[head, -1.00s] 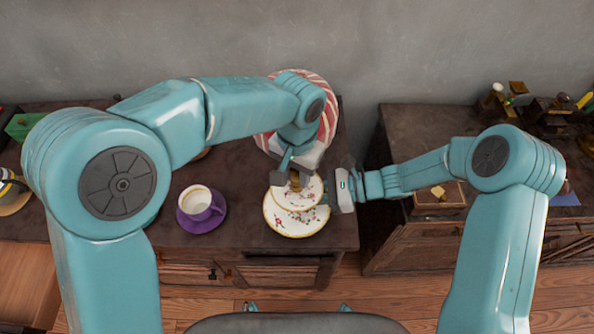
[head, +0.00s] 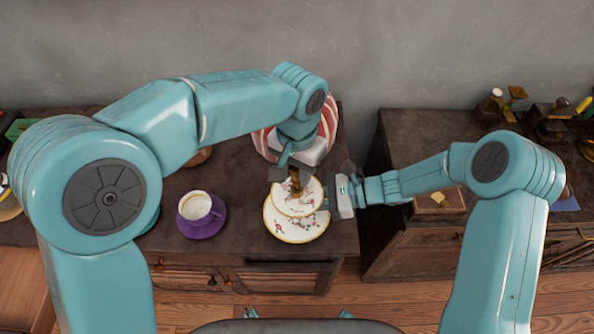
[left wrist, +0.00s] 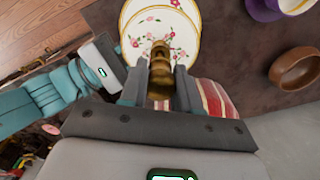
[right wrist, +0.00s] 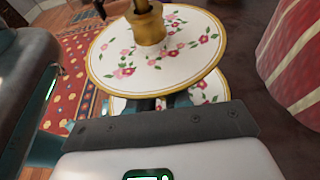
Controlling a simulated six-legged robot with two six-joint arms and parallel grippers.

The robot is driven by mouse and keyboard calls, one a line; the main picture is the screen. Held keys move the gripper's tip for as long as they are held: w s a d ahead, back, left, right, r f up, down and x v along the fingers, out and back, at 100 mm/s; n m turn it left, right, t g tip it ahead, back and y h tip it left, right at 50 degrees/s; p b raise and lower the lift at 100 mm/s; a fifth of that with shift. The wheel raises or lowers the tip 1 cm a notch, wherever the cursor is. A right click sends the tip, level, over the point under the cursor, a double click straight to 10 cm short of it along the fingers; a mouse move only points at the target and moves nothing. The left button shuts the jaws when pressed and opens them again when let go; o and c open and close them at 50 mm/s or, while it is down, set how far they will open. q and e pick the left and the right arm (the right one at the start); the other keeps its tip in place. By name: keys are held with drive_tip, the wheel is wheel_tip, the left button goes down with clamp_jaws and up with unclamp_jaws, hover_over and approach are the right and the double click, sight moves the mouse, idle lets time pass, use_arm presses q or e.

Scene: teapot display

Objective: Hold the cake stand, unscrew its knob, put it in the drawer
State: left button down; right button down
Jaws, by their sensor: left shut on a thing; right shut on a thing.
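The two-tier floral cake stand (head: 285,226) stands near the right end of the dark cabinet top. Its brass knob (head: 297,187) rises above the upper plate. My left gripper (head: 293,176) comes from above and is shut on the knob, which shows between its fingers in the left wrist view (left wrist: 160,62). My right gripper (head: 329,196) comes in level from the right and is shut on the stand. In the right wrist view its fingers (right wrist: 167,102) pass under the upper plate (right wrist: 115,62); their exact hold is hidden.
A purple cup (head: 198,207) on its saucer stands left of the stand, and a red-and-white striped thing (head: 328,125) stands close behind. The cabinet front (head: 285,279) has small handles. A second cabinet (head: 410,150) stands right, across a gap, with a small box (head: 438,199).

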use_arm(q)
wheel_tip(320, 180, up, 3)
drive_tip(key=shift+r, duration=0.15)
use_arm(e)
drive_tip(key=c, duration=1)
unclamp_jaws()
drive_tip(key=shift+d, duration=0.2)
drive_tip(key=v, duration=1.1)
drive_tip(key=shift+d+r, duration=0.2)
drive_tip(key=shift+d, duration=0.1)
